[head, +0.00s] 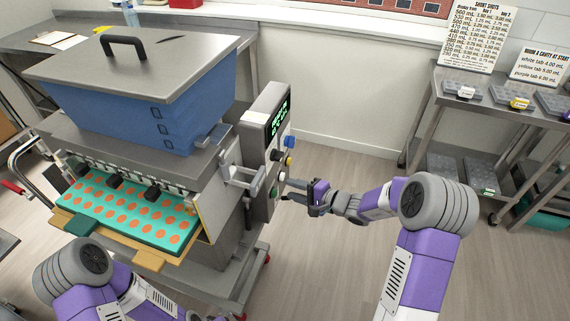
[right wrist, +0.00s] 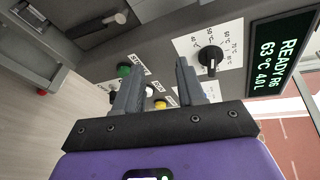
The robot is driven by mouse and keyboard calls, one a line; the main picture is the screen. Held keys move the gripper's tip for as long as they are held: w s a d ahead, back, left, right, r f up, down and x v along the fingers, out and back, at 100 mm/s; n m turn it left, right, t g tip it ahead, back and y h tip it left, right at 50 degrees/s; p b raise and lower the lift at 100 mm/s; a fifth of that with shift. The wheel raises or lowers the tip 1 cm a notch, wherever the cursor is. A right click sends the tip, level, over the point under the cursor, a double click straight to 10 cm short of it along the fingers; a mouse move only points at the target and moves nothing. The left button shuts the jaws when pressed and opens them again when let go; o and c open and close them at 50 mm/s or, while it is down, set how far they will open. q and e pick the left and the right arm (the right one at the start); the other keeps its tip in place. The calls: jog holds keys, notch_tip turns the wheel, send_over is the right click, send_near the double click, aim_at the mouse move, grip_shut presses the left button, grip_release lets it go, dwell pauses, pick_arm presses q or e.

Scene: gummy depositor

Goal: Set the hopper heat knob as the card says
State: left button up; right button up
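The black knob (right wrist: 210,58) sits on a white plate printed with °C marks on the grey control panel. Its exact setting is too small to read. The green display (right wrist: 276,52) beside it reads READY R6, 63 °C, 4.0 L; it also shows in the head view (head: 278,118). My right gripper (right wrist: 161,66) is open and empty, its fingers pointing at the panel, with the knob to the right of the right finger. In the head view the right gripper (head: 287,190) is low beside the panel. My left arm shows at lower left; its gripper is out of view.
The depositor's blue hopper (head: 140,95) has a closed grey lid. A teal mold (head: 125,207) with orange cavities lies below it. Green (right wrist: 124,70) and yellow (right wrist: 160,104) buttons are near the fingers. Printed cards (head: 478,35) stand on the right-hand shelf. Floor right of the panel is clear.

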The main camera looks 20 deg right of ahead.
aim_at(277, 156)
jog(key=w+d+r+t, duration=0.3)
jog(key=r, duration=0.2)
jog(key=b+x, duration=0.1)
jog(key=x, duration=0.6)
jog(key=shift+m+h, duration=0.3)
jog(key=shift+w+d, duration=0.1)
grip_shut()
